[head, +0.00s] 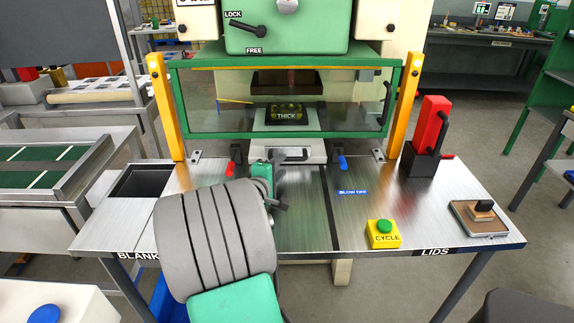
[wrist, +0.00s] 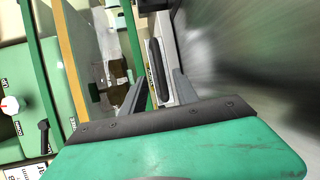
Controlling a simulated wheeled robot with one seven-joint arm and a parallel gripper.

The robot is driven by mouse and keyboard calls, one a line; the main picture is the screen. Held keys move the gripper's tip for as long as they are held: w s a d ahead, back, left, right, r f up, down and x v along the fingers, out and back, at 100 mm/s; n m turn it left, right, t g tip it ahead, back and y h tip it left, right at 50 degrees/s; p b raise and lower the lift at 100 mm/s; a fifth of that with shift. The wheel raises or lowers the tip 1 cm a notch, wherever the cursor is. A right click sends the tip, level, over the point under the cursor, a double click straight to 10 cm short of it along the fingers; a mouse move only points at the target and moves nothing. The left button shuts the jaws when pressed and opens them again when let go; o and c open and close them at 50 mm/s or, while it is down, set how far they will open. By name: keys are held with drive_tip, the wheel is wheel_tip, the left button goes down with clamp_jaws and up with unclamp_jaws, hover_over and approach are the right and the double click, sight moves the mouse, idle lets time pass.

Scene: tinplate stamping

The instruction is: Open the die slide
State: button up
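The die slide (head: 316,150) is a pale metal front low in the middle of the press, below the guard, and it sits pushed in. Its dark bar handle (head: 296,154) faces me; the handle also shows in the wrist view (wrist: 157,70). My gripper (wrist: 160,90) is open, its two grey fingers to either side of the handle's near end in that view. I cannot tell whether they touch it. A dark die marked THICK (head: 286,115) shows behind the clear guard.
The clear guard (head: 220,115) in its green frame is down above the slide. A red lever (head: 230,168) and a blue lever (head: 341,162) flank the slide.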

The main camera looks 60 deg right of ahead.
sight(286, 160)
drive_tip(key=x, duration=0.6)
drive_tip(key=shift+d, duration=0.2)
drive_tip(key=shift+c, duration=0.4)
clamp_jaws()
drive_tip(key=shift+f, duration=0.1)
idle(0.5)
